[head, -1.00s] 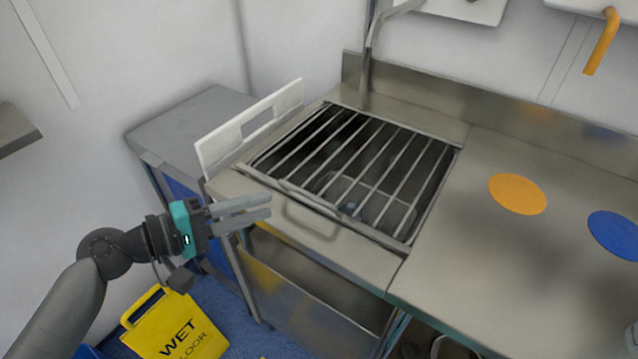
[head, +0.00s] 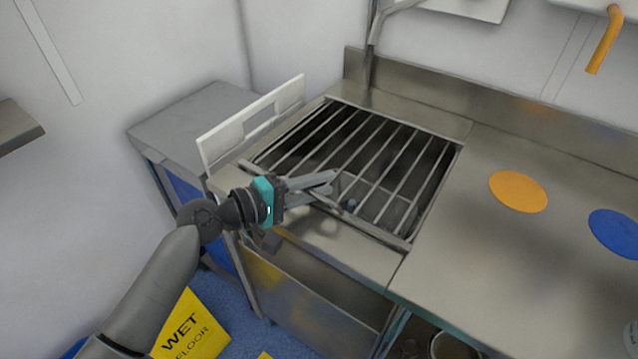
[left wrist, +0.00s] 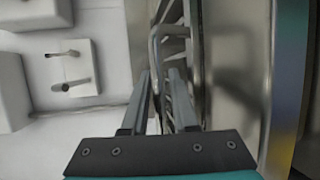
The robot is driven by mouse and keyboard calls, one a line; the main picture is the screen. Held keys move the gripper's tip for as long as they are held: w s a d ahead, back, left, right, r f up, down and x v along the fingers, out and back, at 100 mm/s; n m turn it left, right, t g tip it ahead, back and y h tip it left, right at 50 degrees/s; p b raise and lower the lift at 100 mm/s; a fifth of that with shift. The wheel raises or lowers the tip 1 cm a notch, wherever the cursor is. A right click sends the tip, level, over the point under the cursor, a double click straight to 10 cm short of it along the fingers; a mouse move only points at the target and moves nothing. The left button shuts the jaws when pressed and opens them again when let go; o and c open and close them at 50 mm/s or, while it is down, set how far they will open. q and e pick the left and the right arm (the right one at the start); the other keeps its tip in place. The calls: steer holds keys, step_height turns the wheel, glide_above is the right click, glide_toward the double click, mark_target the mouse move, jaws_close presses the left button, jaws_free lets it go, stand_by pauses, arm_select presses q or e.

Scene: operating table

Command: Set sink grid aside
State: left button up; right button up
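The sink grid (head: 378,233), a metal frame with several parallel bars, lies flat over the sink opening in the steel counter. Its front loop handle shows in the left wrist view (left wrist: 155,48) and is mostly hidden behind my gripper in the head view. My left gripper (head: 328,184) is over the grid's front edge at that handle. In the left wrist view my left gripper (left wrist: 161,85) has its fingers apart, with the handle's bar in line with the gap between them. I cannot tell whether they touch it. My right gripper is not in view.
A white board with a slot (head: 222,142) stands upright at the sink's left edge. A lower grey side table (head: 185,125) is left of it. An orange disc (head: 518,192) and a blue disc (head: 615,232) lie on the counter right. A yellow wet-floor sign (head: 190,330) is below.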

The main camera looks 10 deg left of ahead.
arm_select(q)
jaws_close()
stand_by(1.4)
